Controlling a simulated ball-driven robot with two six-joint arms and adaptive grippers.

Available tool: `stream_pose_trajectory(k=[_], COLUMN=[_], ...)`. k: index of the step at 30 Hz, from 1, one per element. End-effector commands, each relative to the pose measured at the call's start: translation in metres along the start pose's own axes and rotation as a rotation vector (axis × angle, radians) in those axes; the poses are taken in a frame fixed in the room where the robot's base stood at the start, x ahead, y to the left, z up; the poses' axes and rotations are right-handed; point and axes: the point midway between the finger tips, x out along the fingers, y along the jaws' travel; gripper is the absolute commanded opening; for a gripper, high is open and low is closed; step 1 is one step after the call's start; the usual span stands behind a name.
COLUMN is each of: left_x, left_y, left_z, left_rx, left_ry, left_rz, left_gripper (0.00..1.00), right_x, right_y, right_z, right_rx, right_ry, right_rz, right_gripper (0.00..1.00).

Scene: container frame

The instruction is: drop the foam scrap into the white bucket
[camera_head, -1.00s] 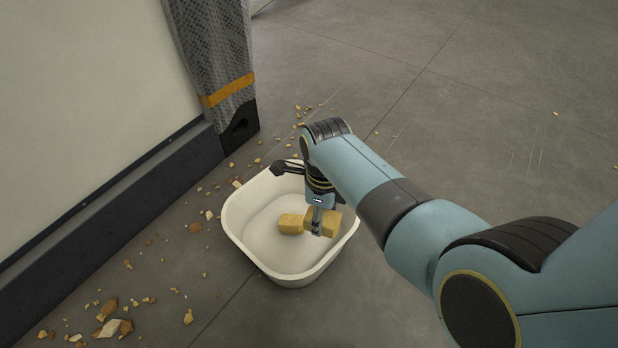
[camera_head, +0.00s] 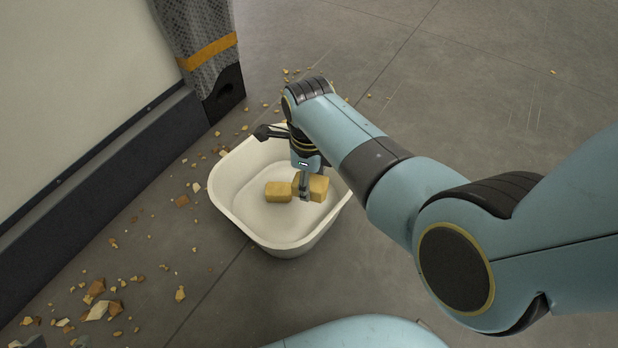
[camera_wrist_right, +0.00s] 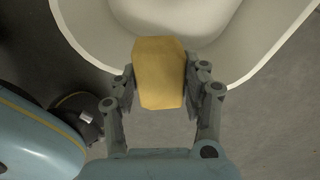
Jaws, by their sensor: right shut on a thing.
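The foam scrap, a yellow-tan block (camera_head: 278,192), is in my right gripper (camera_head: 304,190). It shows on both sides of a finger in the head view. In the right wrist view the foam scrap (camera_wrist_right: 159,72) sits between the two fingers of the right gripper (camera_wrist_right: 168,85), which is shut on it. The white bucket (camera_head: 237,211) stands upright on the floor. In the head view the scrap lies within the bucket's outline; its exact height is hard to tell. The bucket's rim (camera_wrist_right: 75,38) crosses behind the scrap in the right wrist view. My left gripper is not in view.
Brown and tan crumbs (camera_head: 97,309) are scattered on the grey floor left of and behind the bucket. A pale wall panel with a dark base rail (camera_head: 100,180) and a grey post with an orange band (camera_head: 207,50) stand at left. The floor at upper right is mostly clear.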

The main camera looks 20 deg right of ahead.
Motion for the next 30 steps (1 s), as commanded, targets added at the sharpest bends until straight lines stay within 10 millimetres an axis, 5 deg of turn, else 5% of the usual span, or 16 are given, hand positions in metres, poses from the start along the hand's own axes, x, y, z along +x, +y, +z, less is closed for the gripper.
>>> stream_pose_trajectory(k=[8,9,15,30], left_x=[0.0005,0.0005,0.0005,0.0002], left_y=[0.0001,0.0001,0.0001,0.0], left_z=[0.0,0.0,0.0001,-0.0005], left_rx=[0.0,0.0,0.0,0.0], left_ry=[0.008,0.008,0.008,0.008], left_rz=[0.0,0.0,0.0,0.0], left_gripper=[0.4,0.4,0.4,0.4], right_x=[0.0,0.0,0.0002,-0.0003], right_y=[-0.0003,-0.0003,-0.0002,-0.0002], right_z=[0.0004,0.0004,0.0003,0.0002], right_rx=[0.0,0.0,0.0,0.0], right_ry=[-0.001,-0.001,-0.001,-0.001], right_rz=[-0.001,-0.001,0.0,0.0], right_gripper=[0.29,0.47,0.72,0.72])
